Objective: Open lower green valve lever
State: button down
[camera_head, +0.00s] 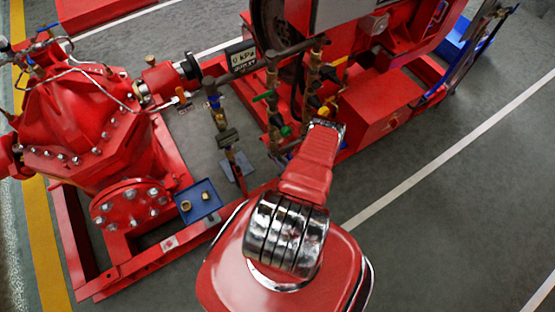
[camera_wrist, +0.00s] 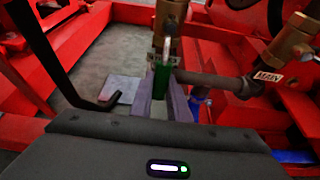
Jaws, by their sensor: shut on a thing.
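The lower green lever (camera_wrist: 161,77) stands upright in the middle of the wrist view, below a brass valve body (camera_wrist: 171,16). The fingers of my gripper (camera_wrist: 163,88) are on either side of it and shut on it. In the head view, green shows low on the brass pipework (camera_head: 286,131), just left of my arm's end. Another green handle (camera_head: 264,97) sits higher on the same pipework. My fingers are hard to make out in the head view, where my arm covers part of the area.
A dark pipe (camera_wrist: 215,80) runs right from the lever toward a brass fitting (camera_wrist: 298,38) and a "MAIN" label (camera_wrist: 268,77). A bent black bar (camera_wrist: 50,55) stands left. Red frame beams surround the spot. A blue tray (camera_head: 198,202) lies left of my arm; open floor (camera_head: 450,220) lies right.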

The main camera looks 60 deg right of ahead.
jog(key=shift+s+f, duration=0.2)
jog(key=shift+s, duration=0.1)
jog(key=c, duration=2.1)
grip_release()
jog(key=o, duration=0.4)
jog(key=shift+w+r, duration=0.1)
jog(key=shift+v, duration=6.85)
jog(key=shift+a+r, duration=0.1)
